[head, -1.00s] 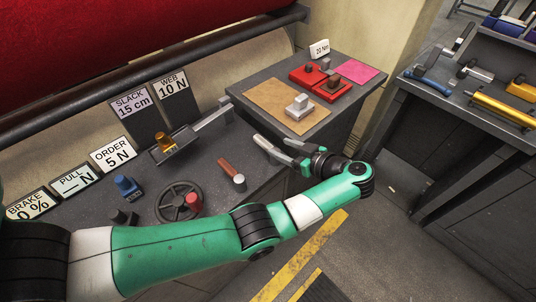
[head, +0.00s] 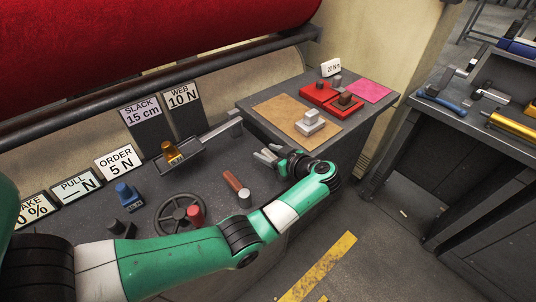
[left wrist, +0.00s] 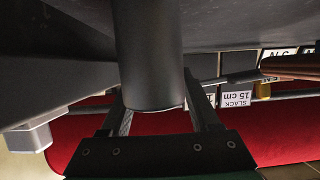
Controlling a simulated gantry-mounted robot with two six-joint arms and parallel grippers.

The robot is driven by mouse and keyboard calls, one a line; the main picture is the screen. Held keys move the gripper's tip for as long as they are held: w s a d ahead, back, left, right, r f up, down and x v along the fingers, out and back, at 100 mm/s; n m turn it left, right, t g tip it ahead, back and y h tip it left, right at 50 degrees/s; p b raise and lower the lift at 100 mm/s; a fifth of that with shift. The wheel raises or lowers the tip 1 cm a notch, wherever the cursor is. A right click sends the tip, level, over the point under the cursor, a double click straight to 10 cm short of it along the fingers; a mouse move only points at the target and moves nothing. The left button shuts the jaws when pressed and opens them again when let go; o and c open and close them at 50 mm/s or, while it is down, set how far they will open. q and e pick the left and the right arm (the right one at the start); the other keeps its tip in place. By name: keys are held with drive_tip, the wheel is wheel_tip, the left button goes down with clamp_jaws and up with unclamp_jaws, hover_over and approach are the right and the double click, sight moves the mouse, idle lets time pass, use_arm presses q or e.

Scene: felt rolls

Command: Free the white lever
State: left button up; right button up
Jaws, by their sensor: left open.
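No lever is clearly white in the head view. A pale grey lever bar (head: 219,131) with a block at its right end extends from a tray bearing a brass weight (head: 171,152). My left gripper (head: 266,156) is open, with its fingers near the bench, right of the brown handle (head: 232,181) and below the bar's end. A short grey cylinder (head: 244,198) stands beside that handle. In the left wrist view, upside down, a dark cylinder (left wrist: 148,60) appears between the open fingers; contact cannot be told. A pale block (left wrist: 27,135) shows at left. My right gripper is out of view.
A handwheel (head: 178,213) with a red knob and a blue knob (head: 128,195) lie left on the bench. A red roll (head: 130,50) hangs behind.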

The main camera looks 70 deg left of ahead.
use_arm(q)
drive_tip(key=shift+c, duration=0.3)
clamp_jaws()
idle(1.1)
